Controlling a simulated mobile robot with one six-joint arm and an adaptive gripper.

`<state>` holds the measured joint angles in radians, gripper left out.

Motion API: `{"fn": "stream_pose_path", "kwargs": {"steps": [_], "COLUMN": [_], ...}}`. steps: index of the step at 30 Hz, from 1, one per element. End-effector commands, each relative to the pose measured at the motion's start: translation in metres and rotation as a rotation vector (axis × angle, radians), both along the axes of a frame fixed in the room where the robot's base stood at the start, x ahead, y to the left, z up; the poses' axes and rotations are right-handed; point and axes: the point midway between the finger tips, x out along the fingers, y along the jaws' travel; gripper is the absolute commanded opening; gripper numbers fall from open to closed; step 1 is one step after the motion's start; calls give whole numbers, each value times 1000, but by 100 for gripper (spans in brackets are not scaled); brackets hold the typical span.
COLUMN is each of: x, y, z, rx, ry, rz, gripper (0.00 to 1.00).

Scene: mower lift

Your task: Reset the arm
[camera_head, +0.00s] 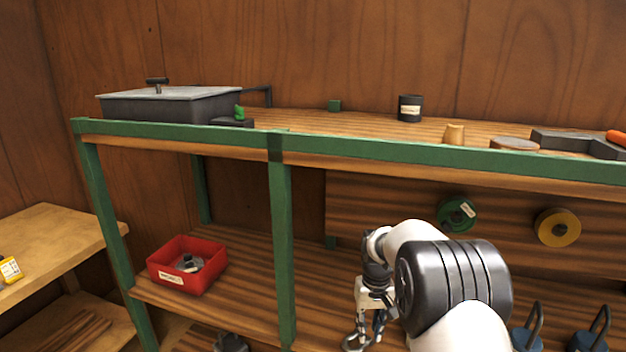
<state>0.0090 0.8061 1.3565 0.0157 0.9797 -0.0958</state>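My arm, white with a black ribbed joint, reaches in from the bottom right, in front of the green-framed shelf unit (282,230). My gripper (364,338) points down at the bottom edge of the picture, right of the middle green post. Its fingers are small and partly cut off by the frame. I cannot tell how far apart they are, or whether the grey rounded shape at their tips is part of the gripper or a separate thing.
A red bin (207,281) with grey parts stands on the lower shelf at left. The top shelf holds a grey lidded box (170,106), a black cup (409,108) and a wooden disc (514,144). Green (456,214) and yellow (558,227) discs are on the back panel.

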Motion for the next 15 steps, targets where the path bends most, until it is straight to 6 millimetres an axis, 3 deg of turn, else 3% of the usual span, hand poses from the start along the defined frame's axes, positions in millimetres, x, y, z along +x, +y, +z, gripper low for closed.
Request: {"fn": "stream_pose_path", "kwargs": {"steps": [8,15], "x": [-23,-61], "y": [0,1], "z": [57,116], "rx": [-1,-3], "ry": [-46,-100], "rz": [-9,-18], "gripper": [22,22]}}
